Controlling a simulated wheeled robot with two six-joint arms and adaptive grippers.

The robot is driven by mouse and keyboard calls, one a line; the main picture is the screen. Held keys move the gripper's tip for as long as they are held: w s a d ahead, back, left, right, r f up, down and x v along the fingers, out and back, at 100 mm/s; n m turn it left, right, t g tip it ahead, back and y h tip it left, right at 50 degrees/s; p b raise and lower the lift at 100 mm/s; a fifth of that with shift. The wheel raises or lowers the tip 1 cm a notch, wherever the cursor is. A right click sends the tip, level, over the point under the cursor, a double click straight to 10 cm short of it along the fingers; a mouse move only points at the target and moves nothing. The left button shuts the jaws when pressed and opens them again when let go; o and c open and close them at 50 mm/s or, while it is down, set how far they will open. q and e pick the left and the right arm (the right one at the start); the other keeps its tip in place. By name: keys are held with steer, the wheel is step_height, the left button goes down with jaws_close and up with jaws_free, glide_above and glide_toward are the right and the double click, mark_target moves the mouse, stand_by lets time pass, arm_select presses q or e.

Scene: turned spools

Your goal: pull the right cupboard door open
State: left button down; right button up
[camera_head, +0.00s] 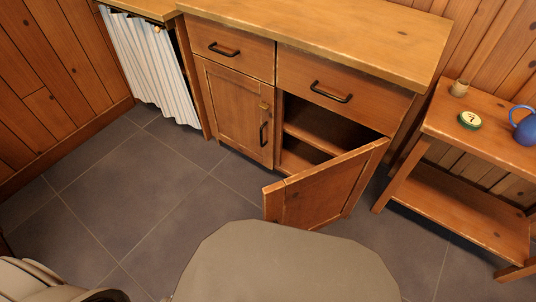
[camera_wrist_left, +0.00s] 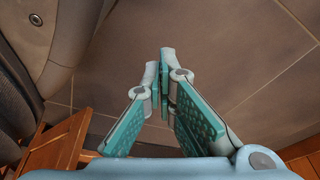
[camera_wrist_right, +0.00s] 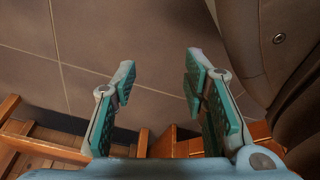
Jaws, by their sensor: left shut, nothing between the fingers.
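The cupboard (camera_head: 268,62) is brown wood with two drawers above two doors. Its right door (camera_head: 325,190) stands swung well out, with the hinge side at the right and the free edge towards me. Dark shelves (camera_head: 305,140) show inside. No handle shows on the right door, and its lower part is partly hidden by my own grey body. The left door (camera_head: 232,100) is closed. Neither gripper is in the head view. My left gripper (camera_wrist_left: 166,62) is shut and empty over floor tiles in its wrist view. My right gripper (camera_wrist_right: 160,75) is open and empty in its wrist view.
A low wooden side table (camera_head: 450,185) stands right of the door, bearing a blue jug (camera_head: 526,128), a round green tin (camera_head: 469,120) and a small pot (camera_head: 460,88). A striped curtain (camera_head: 150,65) hangs at the left. The tiled floor (camera_head: 140,195) at left is clear.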

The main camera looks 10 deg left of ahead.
arm_select(q)
steer(key=w+d+r+n+t+h+b, duration=0.1)
steer(key=w+r+n+h, duration=0.3)
steer(key=w, duration=0.5)
steer(key=w+d+r+n+h+b, duration=0.1)
steer(key=w+d+r+h, duration=0.15)
steer(key=w+r, duration=0.4)
steer(key=w+r+t+h, duration=0.2)
steer(key=w+r+h, duration=0.35)
steer(key=r, duration=0.65)
steer(key=w+r+t+h, duration=0.2)
steer(key=w+r+h, duration=0.4)
steer(key=r, duration=0.6)
steer(key=w+d+y, duration=0.1)
steer(key=w+d, duration=0.1)
steer(key=d, duration=0.9)
steer(key=shift+d+m, duration=0.3)
steer(key=shift+m, duration=0.1)
arm_select(e)
steer(key=shift+w+a+r, duration=0.15)
steer(key=shift+w+a, duration=0.1)
steer(key=shift+w, duration=0.5)
steer(key=shift+w+a+r, duration=0.1)
steer(key=shift+w+a, duration=0.15)
steer(key=shift+w, duration=0.5)
steer(key=shift+w+a+r, duration=0.15)
steer(key=shift+w+a, duration=0.1)
steer(key=shift+w, duration=0.5)
arm_select(q)
steer(key=shift+w+r, duration=0.1)
